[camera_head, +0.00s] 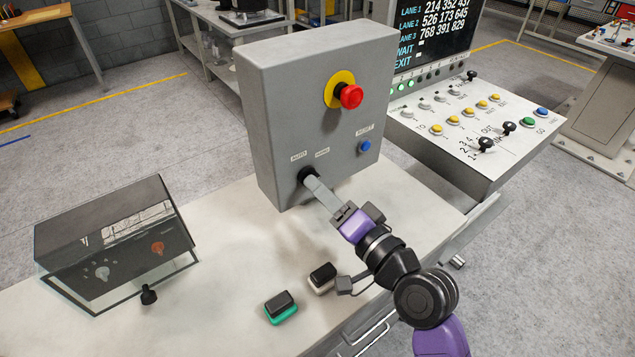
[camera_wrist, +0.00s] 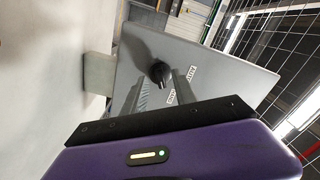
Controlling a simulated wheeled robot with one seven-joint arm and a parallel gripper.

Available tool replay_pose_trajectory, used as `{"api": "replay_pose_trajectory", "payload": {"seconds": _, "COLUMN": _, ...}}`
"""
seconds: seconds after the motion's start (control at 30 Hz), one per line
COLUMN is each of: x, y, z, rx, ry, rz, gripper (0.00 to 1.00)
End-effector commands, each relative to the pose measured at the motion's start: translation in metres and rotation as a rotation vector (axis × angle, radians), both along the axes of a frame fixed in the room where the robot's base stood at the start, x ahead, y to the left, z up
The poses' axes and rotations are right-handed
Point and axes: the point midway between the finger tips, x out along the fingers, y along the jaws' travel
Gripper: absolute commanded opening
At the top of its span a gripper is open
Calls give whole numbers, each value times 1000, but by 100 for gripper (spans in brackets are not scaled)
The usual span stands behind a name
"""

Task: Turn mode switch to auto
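The mode switch (camera_head: 305,174) is a black knob low on the front of the grey control box (camera_head: 285,110). A label that reads AUTO is above left of it, and another small label is above right. My gripper (camera_head: 312,183) reaches the switch from the lower right. In the wrist view the knob (camera_wrist: 160,73) shows between the tips of the two grey fingers (camera_wrist: 158,82). The fingers stand apart, with a gap visible beside the knob. The fingers partly hide the knob in the head view, and I cannot tell which label it points to.
A red emergency button (camera_head: 351,96) on a yellow ring and a blue button (camera_head: 365,146) are on the same box. A clear-lidded case (camera_head: 115,240) stands at left. Two small blocks (camera_head: 281,307) (camera_head: 322,278) lie on the bench below my arm. A button console (camera_head: 480,125) is at right.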

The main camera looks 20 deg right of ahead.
Motion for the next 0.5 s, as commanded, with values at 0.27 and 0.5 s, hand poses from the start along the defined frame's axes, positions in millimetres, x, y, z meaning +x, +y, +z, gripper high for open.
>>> {"api": "replay_pose_trajectory", "payload": {"seconds": 0.27, "x": 15, "y": 5, "z": 0, "rx": -2, "ry": 0, "rz": 0, "gripper": 34}}
{"api": "replay_pose_trajectory", "payload": {"seconds": 0.5, "x": 14, "y": 5, "z": 0, "rx": -2, "ry": -1, "rz": -1, "gripper": 24}}
